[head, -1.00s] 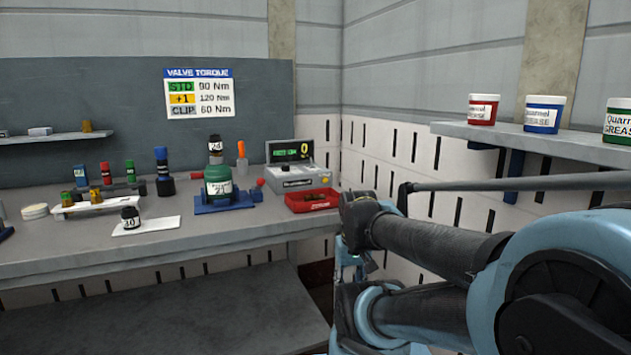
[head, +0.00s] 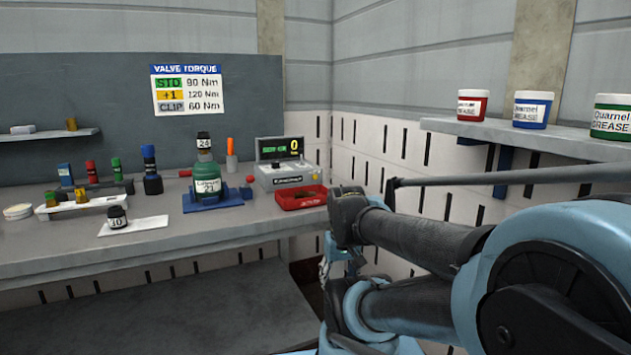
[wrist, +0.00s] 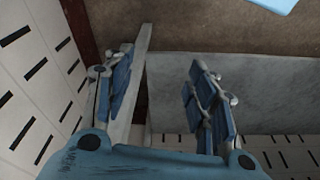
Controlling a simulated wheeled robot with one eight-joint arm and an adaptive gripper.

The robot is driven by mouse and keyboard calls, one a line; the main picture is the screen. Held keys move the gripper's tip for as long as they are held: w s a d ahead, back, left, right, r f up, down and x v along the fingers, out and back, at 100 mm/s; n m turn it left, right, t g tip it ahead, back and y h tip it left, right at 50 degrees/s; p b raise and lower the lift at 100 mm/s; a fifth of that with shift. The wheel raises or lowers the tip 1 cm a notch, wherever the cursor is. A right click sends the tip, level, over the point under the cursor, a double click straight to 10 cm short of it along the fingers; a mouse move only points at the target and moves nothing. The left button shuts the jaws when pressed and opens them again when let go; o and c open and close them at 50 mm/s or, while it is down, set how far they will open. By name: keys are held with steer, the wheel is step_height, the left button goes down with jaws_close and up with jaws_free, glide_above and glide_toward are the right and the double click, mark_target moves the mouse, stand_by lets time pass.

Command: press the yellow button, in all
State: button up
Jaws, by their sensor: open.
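The grey console (head: 287,180) with a lit display (head: 280,149) stands at the back right of the bench. A small yellow spot (head: 316,176) at its right front looks like the yellow button, but it is too small to be sure. The display has green text and a yellow 0. My gripper is open and empty in the wrist view (wrist: 162,85), its two blue fingers apart over the floor and a grey surface. In the head view it is mostly hidden by my arm, right of and below the bench edge, away from the console.
A red tray (head: 300,197) sits in front of the console. Small cylinders and a white card (head: 140,227) lie further left. A shelf (head: 545,134) with grease tubs is at right.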

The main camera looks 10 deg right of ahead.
jaws_close()
stand_by(1.2)
